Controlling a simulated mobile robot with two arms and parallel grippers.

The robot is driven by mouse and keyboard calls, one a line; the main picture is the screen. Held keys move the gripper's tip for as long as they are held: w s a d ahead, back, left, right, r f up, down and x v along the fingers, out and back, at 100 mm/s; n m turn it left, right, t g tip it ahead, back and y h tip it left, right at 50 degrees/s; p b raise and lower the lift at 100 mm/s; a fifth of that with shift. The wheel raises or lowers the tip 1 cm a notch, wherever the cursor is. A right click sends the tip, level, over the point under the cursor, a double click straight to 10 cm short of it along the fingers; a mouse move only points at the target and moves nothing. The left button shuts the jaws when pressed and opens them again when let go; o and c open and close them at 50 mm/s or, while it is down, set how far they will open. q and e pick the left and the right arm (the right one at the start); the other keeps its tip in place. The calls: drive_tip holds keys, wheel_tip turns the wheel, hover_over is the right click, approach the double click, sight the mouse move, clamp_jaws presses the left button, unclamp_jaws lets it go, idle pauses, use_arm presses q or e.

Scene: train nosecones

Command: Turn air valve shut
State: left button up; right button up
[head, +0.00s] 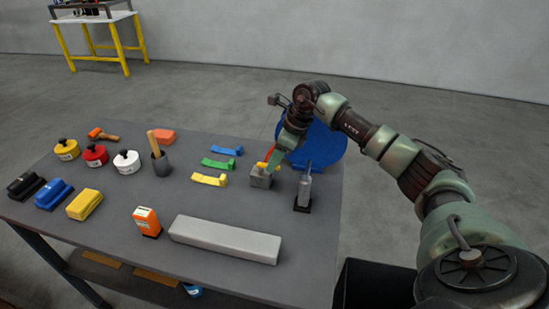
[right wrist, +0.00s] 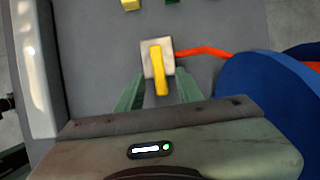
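The air valve is a small grey block (head: 261,181) with a yellow handle, near the right end of the grey table. In the right wrist view the pale block (right wrist: 148,64) shows from above, and its yellow handle (right wrist: 156,72) points from the block toward my gripper. My right gripper (right wrist: 158,93) is open, with one green finger on each side of the handle's near end and visible gaps. In the head view my right gripper (head: 275,160) reaches down over the valve and partly hides it. My left gripper is not in view.
An orange hose (right wrist: 203,51) runs from the valve to a blue round reel (right wrist: 262,95). A grey bottle-like tool (head: 304,187) stands just right of the valve. Yellow, green and blue pieces lie to its left. A long grey bar (head: 225,239) lies at the front.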

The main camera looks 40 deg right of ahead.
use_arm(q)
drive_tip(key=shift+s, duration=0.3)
use_arm(e)
drive_tip(key=shift+f, duration=0.2)
drive_tip(key=shift+c, duration=0.3)
clamp_jaws()
